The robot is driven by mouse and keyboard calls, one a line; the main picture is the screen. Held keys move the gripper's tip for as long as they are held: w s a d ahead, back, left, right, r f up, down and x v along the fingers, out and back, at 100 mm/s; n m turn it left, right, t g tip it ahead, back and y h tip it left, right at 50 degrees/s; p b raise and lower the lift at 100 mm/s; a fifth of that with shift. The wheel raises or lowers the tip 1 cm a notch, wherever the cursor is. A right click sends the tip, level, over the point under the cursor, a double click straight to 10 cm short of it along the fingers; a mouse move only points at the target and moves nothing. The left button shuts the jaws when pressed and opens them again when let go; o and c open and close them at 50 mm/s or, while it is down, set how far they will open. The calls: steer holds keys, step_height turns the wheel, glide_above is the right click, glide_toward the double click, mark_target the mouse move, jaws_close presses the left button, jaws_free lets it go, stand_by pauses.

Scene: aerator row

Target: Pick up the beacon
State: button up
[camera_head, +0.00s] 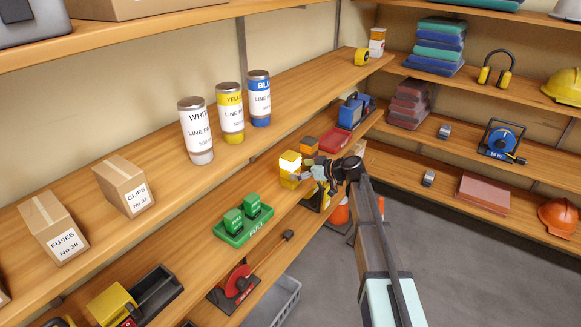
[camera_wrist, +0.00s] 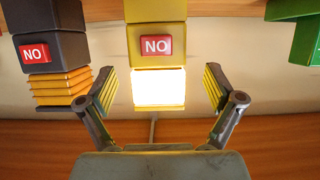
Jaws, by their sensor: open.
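A yellow beacon (camera_head: 291,168) with a brightly glowing block on top stands on the middle shelf. In the wrist view, which is upside down, this yellow beacon (camera_wrist: 157,45) is central, with a red label and its glowing part lower. A dark beacon with an unlit orange ribbed part (camera_head: 309,146) stands beyond it; the wrist view shows this dark beacon (camera_wrist: 55,52) at the left. My gripper (camera_head: 315,173) is open and empty, facing the lit beacon. In the wrist view the glowing part appears between my gripper's fingers (camera_wrist: 160,85); I cannot tell whether they reach around it.
A green tray with green boxes (camera_head: 243,228) stands left of the lit beacon on the same shelf. A red tray (camera_head: 335,139) and a blue item (camera_head: 354,109) stand further along. The upper shelf (camera_head: 290,88) holds cans and cartons. Open floor (camera_head: 440,265) lies right.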

steer(key=p+x, duration=0.1)
steer(key=x, duration=0.1)
steer(key=p+x, duration=0.1)
steer(key=x, duration=0.1)
steer(key=shift+w+r+p, duration=0.2)
steer(key=shift+r+p, duration=0.2)
steer(key=shift+w+a+f, duration=0.15)
steer(key=shift+a+f, duration=0.2)
steer(key=shift+a, duration=0.1)
steer(key=c, duration=1.6)
steer(key=shift+c, duration=0.7)
steer(key=shift+r, duration=0.1)
